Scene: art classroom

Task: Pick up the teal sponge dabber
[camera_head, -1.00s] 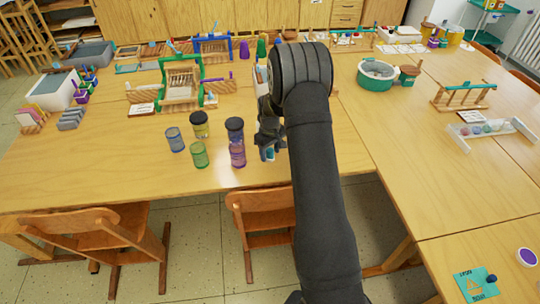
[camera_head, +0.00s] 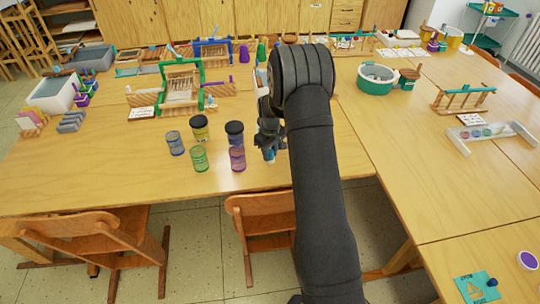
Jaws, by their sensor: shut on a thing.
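My gripper (camera_head: 268,146) is over the near part of the wooden table, just right of the jars. It is shut on a small teal piece, which I take to be the teal sponge dabber (camera_head: 269,156). Only a small part of it shows below the fingers; the rest is hidden by the gripper. Whether it touches the table top is too small to tell.
Looms (camera_head: 180,88) stand behind. The table (camera_head: 90,170) is bare at front left.

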